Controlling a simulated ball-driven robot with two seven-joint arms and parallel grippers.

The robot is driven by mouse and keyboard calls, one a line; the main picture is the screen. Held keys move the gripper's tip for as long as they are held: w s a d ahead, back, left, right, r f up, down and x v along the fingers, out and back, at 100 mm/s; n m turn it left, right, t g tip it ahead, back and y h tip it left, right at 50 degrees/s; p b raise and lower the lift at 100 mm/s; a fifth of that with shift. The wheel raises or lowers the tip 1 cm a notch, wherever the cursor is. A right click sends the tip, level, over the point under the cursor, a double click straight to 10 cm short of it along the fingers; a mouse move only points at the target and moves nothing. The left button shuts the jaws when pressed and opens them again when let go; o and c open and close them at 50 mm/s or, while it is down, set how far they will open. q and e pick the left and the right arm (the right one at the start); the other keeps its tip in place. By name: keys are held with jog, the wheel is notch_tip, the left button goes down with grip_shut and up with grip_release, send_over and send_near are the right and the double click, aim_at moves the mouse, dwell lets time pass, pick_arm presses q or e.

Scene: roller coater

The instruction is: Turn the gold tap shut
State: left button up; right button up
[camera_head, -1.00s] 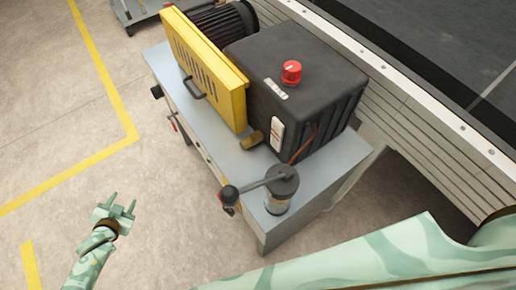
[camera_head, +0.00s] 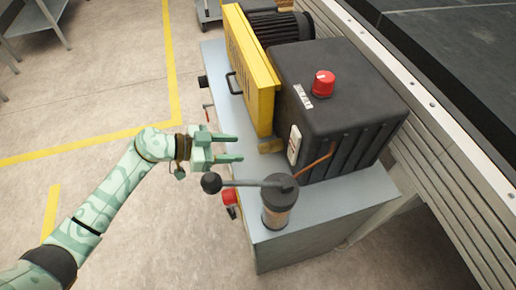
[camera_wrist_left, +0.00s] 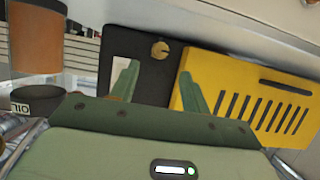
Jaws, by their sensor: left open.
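The gold tap (camera_head: 270,146) is a small brass piece low on the side of the black box, beside the bottom end of the yellow guard. In the left wrist view the tap (camera_wrist_left: 160,49) shows as a rounded gold shape against the dark box, just beyond and between my fingertips. My left gripper (camera_head: 238,148) is open and empty, over the grey bench edge, its fingers pointing right at the tap with a gap between. The tap's handle position is too small to tell. My right gripper is not in view.
A black-ball lever (camera_head: 211,183) of the oil pump (camera_head: 279,205) lies just nearer than my left fingers. The yellow guard (camera_head: 248,75) with its handle stands beyond them. A black box (camera_head: 345,75) carries a red knob (camera_head: 323,82).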

aim_at(259, 148)
pick_arm(q)
jog(key=b+x, duration=0.2)
jog(key=x, duration=0.5)
jog(key=shift+f, duration=0.15)
jog(key=shift+w+d+b, duration=0.15)
jog(key=shift+d+b, duration=0.2)
jog(key=shift+d, duration=0.05)
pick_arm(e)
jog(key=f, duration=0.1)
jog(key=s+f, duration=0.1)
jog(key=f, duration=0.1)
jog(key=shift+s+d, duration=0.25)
pick_arm(q)
jog(key=c, duration=1)
